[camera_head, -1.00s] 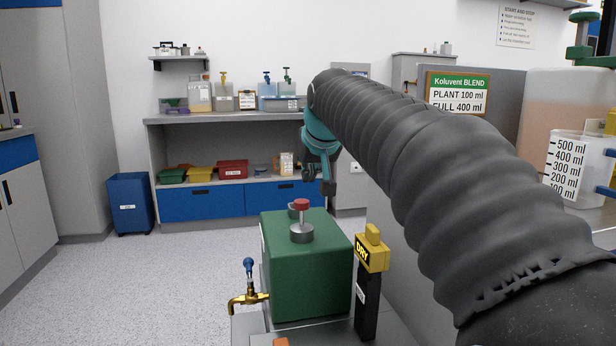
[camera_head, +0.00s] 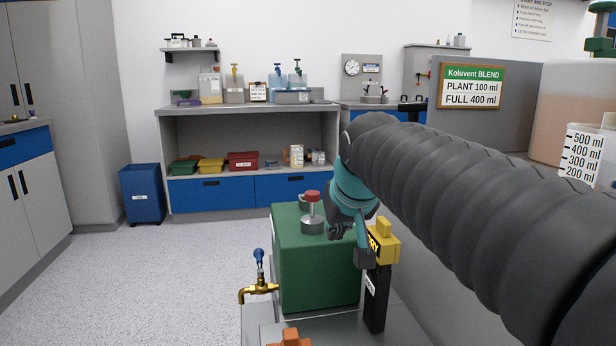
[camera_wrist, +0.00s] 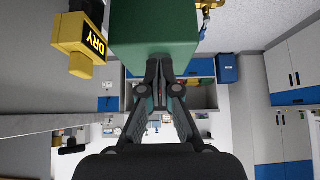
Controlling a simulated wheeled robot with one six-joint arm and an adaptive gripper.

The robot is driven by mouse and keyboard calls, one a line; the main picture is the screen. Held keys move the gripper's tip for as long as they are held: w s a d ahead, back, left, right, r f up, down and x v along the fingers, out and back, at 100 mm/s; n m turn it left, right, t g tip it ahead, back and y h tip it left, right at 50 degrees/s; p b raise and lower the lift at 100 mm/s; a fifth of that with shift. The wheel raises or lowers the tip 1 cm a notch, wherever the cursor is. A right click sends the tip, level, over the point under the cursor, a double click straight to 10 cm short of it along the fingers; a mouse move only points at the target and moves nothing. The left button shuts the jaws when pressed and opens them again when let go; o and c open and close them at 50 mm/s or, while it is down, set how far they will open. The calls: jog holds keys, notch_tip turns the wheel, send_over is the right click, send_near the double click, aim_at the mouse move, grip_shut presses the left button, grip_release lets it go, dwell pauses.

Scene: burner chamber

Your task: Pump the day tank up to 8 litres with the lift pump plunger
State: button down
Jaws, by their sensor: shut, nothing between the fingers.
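A green box-shaped tank (camera_head: 320,262) stands low in front of me. A red knob (camera_head: 312,196) on a short metal stem rises from a round grey collar (camera_head: 312,225) on its top. I cannot tell whether this is the lift pump plunger, and no litre scale is readable on the tank. My gripper (camera_head: 364,258) is at the tank's right side, close to the yellow DRY block (camera_head: 386,243). In the wrist view, my gripper's fingers (camera_wrist: 158,68) are shut and empty, pointing at the green tank (camera_wrist: 155,28); contact cannot be told.
A brass tap (camera_head: 258,290) with a blue handle is left of the tank. An orange part (camera_head: 290,338) is at the bottom edge. A measuring jug (camera_head: 584,155) and the Koluvent sign (camera_head: 471,88) are at right. Open floor (camera_head: 165,285) lies left.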

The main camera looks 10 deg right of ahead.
jog(key=s+f+g, duration=0.2)
jog(key=s+f, duration=1.6)
jog(key=s, duration=0.1)
jog(key=shift+a, duration=0.15)
jog(key=shift+a, duration=0.35)
jog(key=shift+s, duration=0.1)
